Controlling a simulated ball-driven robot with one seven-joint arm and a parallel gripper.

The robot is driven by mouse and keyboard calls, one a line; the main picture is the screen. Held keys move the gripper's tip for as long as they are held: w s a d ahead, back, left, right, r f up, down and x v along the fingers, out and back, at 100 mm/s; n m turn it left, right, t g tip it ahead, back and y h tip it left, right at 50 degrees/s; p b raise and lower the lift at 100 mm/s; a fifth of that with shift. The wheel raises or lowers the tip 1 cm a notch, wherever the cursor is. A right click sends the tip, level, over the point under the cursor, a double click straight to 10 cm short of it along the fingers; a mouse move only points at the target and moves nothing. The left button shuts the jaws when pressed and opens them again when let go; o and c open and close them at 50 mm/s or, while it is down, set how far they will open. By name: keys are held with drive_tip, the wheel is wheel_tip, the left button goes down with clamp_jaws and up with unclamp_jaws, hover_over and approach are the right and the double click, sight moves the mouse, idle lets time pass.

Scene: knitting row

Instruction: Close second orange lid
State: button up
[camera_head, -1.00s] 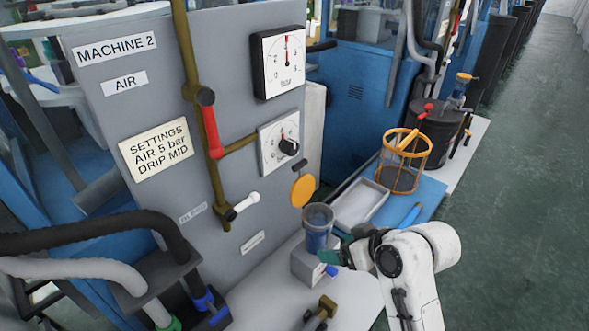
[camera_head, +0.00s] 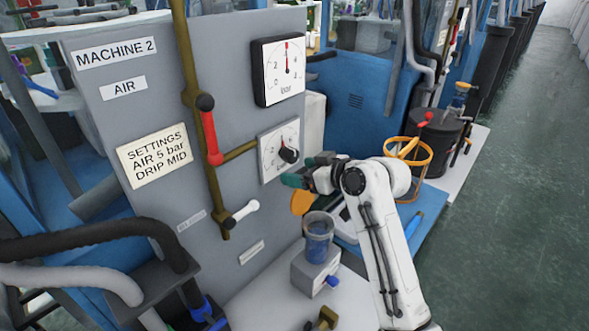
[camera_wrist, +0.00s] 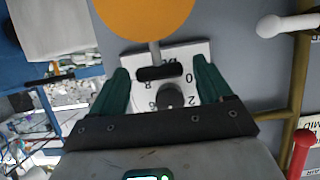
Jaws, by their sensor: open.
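The round orange lid (camera_head: 302,202) stands raised above and behind the clear cup (camera_head: 318,241) with dark liquid, which is open at the top. In the wrist view the lid (camera_wrist: 146,14) shows at the top, with a short stem leading to a black bar handle (camera_wrist: 161,73). My gripper (camera_head: 298,174) is at the lid's upper end, its teal fingers covering part of it in the head view. In the wrist view my gripper (camera_wrist: 163,72) is open, with the handle seen between the fingertips; contact is not visible. Another, smaller orange lid (camera_head: 463,86) shows at the farther station.
The grey machine panel with a dial knob (camera_head: 289,155) is close behind my gripper. A white-handled lever (camera_head: 245,208) and a red-handled lever (camera_head: 211,145) stand out to the left. An orange wire basket (camera_head: 428,160) stands to the right, beyond my arm.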

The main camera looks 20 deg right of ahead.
drive_tip(key=shift+x, duration=1.45)
drive_tip(key=c, duration=1.4)
drive_tip(key=shift+f, duration=0.1)
drive_tip(key=shift+c, duration=0.2)
drive_tip(key=shift+s, duration=0.1)
